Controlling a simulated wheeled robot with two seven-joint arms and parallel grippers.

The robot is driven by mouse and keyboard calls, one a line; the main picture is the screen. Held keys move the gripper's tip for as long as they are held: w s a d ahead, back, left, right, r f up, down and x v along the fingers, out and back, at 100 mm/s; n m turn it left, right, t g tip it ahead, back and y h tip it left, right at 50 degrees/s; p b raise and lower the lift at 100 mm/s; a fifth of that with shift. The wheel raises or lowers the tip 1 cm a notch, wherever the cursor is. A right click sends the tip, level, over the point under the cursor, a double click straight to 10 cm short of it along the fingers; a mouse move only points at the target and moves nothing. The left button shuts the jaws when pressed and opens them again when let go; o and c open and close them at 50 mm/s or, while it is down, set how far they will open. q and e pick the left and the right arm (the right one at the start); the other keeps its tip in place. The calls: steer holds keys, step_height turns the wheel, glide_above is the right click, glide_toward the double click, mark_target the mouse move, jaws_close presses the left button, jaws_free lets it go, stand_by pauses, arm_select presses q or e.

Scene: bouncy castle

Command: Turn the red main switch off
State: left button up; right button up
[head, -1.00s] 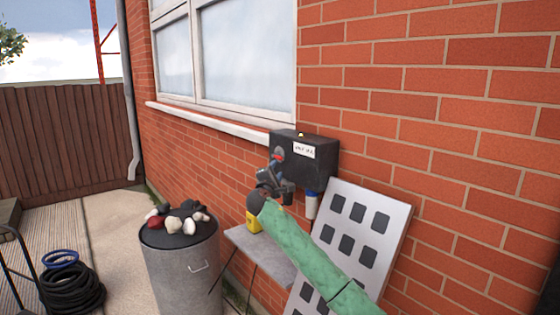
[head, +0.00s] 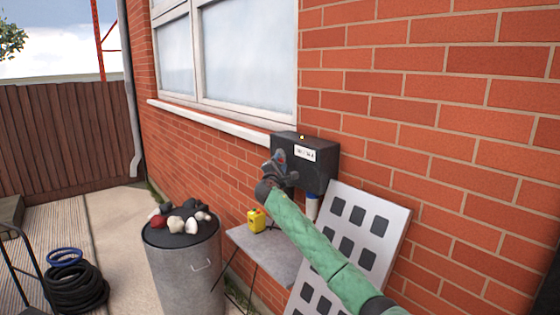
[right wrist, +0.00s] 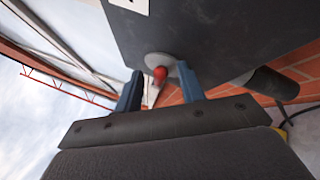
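A black box (head: 312,165) with a white label hangs on the brick wall below the window. In the right wrist view, the red main switch (right wrist: 160,74) is a red knob on a round grey plate (right wrist: 163,62) on the box (right wrist: 210,35). My right gripper (right wrist: 158,70) is open, its two blue fingers on either side of the red knob in that view. I cannot tell whether they touch it. In the head view my right gripper (head: 279,159) is in front of the box's left part and mostly hides the switch. My left gripper is not in view.
A small grey table (head: 270,250) with a yellow can (head: 256,220) stands below. A grey bin (head: 182,265) with stones on its lid is left of it. A white panel with dark squares (head: 395,217) leans on the wall. A coiled black hose (head: 75,288) lies at left.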

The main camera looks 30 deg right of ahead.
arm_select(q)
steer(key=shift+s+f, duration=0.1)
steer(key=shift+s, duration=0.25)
arm_select(e)
steer(key=shift+w+d, duration=0.15)
steer(key=shift+d, duration=0.05)
steer(key=shift+c, duration=0.5)
jaws_close()
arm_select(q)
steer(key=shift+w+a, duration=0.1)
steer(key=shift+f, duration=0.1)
